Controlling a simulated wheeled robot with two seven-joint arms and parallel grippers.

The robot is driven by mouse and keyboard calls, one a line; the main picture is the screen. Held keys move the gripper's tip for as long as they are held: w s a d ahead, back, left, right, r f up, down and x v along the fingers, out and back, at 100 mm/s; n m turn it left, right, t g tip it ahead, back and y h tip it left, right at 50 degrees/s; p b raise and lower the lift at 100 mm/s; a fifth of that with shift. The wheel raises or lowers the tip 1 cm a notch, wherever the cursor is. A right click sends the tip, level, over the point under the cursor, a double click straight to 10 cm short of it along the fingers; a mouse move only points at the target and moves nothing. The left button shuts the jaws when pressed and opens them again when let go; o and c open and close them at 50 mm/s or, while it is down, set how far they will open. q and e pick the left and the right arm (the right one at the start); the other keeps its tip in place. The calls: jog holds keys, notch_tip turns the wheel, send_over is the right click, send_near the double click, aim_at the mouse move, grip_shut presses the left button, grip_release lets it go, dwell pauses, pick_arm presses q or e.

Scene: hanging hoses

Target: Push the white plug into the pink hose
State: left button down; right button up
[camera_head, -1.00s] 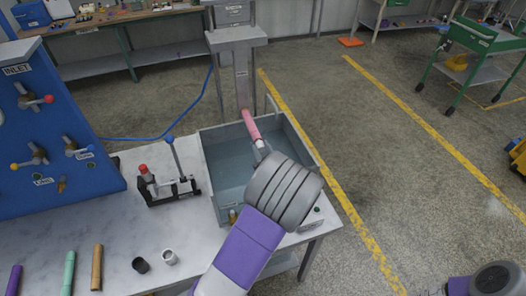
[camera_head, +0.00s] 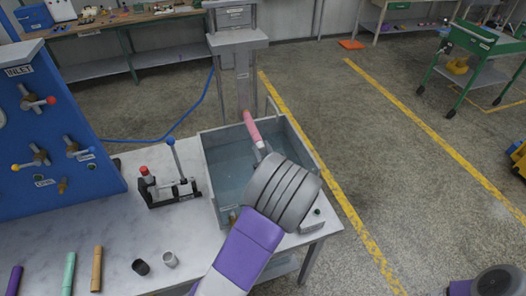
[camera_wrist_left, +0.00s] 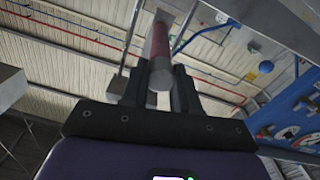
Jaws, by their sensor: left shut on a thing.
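The pink hose (camera_head: 252,128) hangs over the grey tank and slants down to my left gripper (camera_head: 261,150). In the left wrist view, the hose (camera_wrist_left: 160,40) comes down from above. The left gripper (camera_wrist_left: 155,92) is shut on the white plug (camera_wrist_left: 160,74), which sits between its dark fingers and points up at the hose. The plug and hose look lined up and meet in this view. I cannot tell how deep the plug sits in the hose. In the head view my wrist hides most of the gripper. My right gripper is out of view.
The grey tank (camera_head: 212,175) stands on the table (camera_head: 110,235) under the hose. A clamp device (camera_head: 170,188) is left of it. A black cup-like piece (camera_head: 140,267), a white one (camera_head: 170,259) and several coloured tubes lie at front left. A blue valve panel (camera_head: 60,130) stands at left.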

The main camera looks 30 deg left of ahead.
pick_arm(q)
jog(key=shift+a, duration=0.1)
jog(key=c, duration=0.8)
grip_release()
jog(key=v, duration=0.7)
jog(key=shift+s+d, duration=0.15)
jog(key=shift+d, duration=0.05)
